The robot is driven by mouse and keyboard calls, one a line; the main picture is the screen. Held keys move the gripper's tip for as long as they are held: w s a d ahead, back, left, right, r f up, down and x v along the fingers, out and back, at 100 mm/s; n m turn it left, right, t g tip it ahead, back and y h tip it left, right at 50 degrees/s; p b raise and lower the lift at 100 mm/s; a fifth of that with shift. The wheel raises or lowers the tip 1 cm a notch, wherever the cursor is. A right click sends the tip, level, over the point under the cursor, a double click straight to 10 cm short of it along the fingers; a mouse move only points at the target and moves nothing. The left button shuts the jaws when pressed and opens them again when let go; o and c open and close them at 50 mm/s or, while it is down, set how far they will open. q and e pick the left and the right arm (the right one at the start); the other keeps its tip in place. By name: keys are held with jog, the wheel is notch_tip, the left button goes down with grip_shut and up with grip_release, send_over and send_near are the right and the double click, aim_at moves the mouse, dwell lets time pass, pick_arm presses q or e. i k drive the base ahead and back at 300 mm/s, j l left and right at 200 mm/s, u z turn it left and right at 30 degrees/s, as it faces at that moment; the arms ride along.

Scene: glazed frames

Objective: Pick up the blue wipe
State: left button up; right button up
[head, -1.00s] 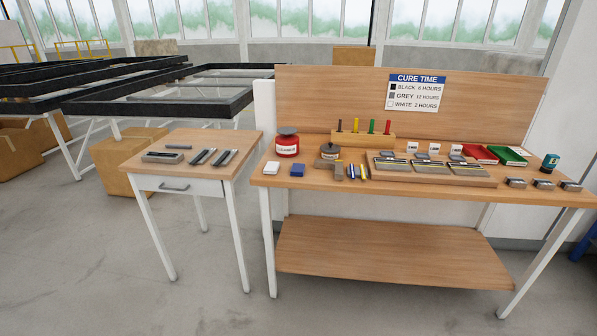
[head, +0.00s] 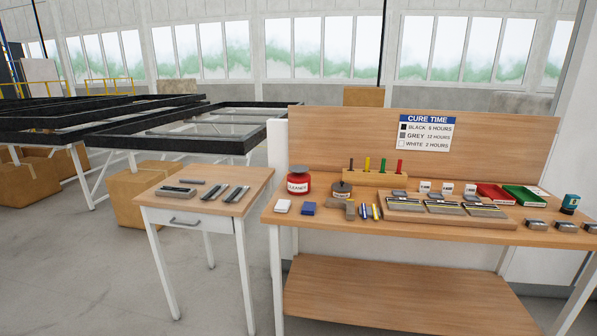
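The blue wipe (head: 309,209) is a small dark blue block or folded pad. It lies near the front left edge of the long wooden workbench (head: 420,232). A white pad (head: 282,207) lies just to its left, with a small gap between them. A dark round-topped can (head: 341,190) and a grey-brown tool (head: 343,208) stand to its right. Neither of my grippers shows in the head view.
A red cleaner tin (head: 299,181) stands behind the wipes. Trays with strips (head: 440,211) fill the bench's middle. A small side table (head: 247,184) with tools stands left of the bench. Grey floor (head: 215,300) is open in front.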

aim_at(308, 208)
jog(key=j+z, duration=0.1)
jog(key=z, duration=0.25)
jog(key=i+j+z, duration=0.1)
jog(key=z, duration=0.25)
jog(key=j+z, duration=0.1)
jog(key=z, duration=0.2)
jog(key=i+j+z, duration=0.1)
jog(key=j+z, duration=0.25)
jog(key=j, duration=0.5)
jog(key=j+z, duration=0.3)
jog(key=j, duration=0.6)
jog(key=k+j+z, duration=0.1)
jog(key=j+z, duration=0.25)
jog(key=j, duration=0.5)
